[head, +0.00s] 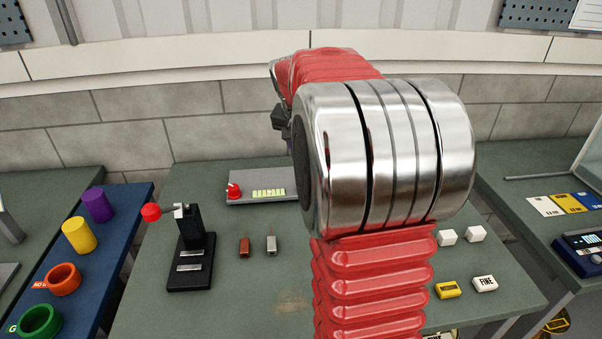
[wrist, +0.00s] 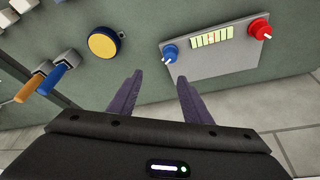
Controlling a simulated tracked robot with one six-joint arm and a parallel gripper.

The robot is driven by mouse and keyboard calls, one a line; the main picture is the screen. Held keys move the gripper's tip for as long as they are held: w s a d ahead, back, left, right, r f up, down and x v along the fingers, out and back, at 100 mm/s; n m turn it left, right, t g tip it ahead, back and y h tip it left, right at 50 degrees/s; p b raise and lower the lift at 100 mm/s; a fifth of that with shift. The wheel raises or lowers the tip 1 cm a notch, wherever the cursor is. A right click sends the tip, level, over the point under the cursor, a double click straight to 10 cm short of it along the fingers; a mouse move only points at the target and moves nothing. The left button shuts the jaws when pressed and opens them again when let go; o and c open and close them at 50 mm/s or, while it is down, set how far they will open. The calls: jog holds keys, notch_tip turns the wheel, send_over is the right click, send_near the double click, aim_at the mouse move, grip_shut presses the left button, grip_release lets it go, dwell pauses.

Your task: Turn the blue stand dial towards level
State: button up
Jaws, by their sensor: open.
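A pale yellow-green level strip (wrist: 212,37) and a red dial (wrist: 260,29) are on the same plate. In the head view the red dial (head: 234,190) and level strip (head: 268,192) show, but my arm hides the blue dial. My gripper (wrist: 160,77) is open and empty, its two dark fingers apart. The blue dial appears just beyond the fingertips, not between them; the remaining distance is unclear.
A yellow round object (wrist: 103,43) and orange- and blue-handled tools (wrist: 58,78) lie left of the plate in the wrist view. A black lever stand with a red knob (head: 151,212) rises left in the head view. Small blocks (head: 447,237) lie right of my arm.

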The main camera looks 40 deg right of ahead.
jog(key=shift+s+d+f+n+t+y, duration=0.1)
jog(key=shift+n+t+y, duration=0.2)
jog(key=shift+n, duration=0.75)
jog(key=shift+s+a+n+t+y, duration=0.15)
jog(key=shift+n+t+y, duration=0.15)
jog(key=shift+n, duration=0.8)
jog(key=shift+s+d+f+n+t+y, duration=0.1)
jog(key=shift+d+n+t+y, duration=0.15)
jog(key=shift+n, duration=0.8)
jog(key=shift+a, duration=0.1)
jog(key=x, duration=1.3)
jog(key=shift+w+f, duration=0.2)
jog(key=shift+f, duration=0.15)
jog(key=shift+c, duration=0.5)
jog(key=c, duration=0.9)
